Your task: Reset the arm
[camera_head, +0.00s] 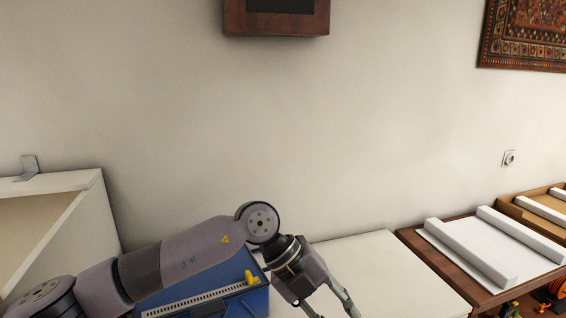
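My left arm comes in from the lower left and reaches across a blue case to the middle of the head view. Its gripper (331,309) points down and to the right, over or in front of a white surface. Its two fingers are spread apart with nothing seen between them; the lower fingertip is at the picture's bottom edge. My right gripper is not in view.
The blue case (258,300) with a yellow piece sits under my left arm. A white tabletop (400,275) lies right of it. A brown table (440,262) with white blocks stands further right. A white open cabinet (85,225) stands left. The wall is behind.

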